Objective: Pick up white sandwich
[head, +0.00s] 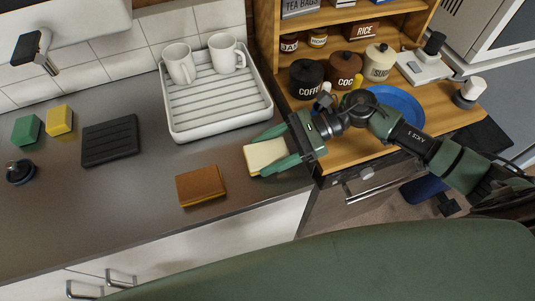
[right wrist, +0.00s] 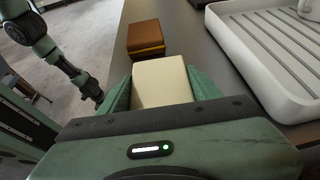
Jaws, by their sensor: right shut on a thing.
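The white sandwich (head: 265,154) is a pale, square-topped block at the right end of the grey counter, just in front of the drying rack. My right gripper (head: 272,152) is shut on it, with one green finger on each side. In the right wrist view the white sandwich (right wrist: 161,82) sits between the two fingers (right wrist: 160,90). I cannot tell whether it still touches the counter. A brown sandwich (head: 201,186) lies on the counter to its left, and it also shows in the right wrist view (right wrist: 145,36). My left gripper is not in view in the head view.
A white drying rack (head: 222,126) with two white mugs (head: 180,63) stands behind. A black ribbed mat (head: 110,141), green sponge (head: 26,131) and yellow sponge (head: 59,120) lie left. A wooden shelf (head: 350,152) with canisters and a blue plate (head: 413,108) is right. The front-left counter is clear.

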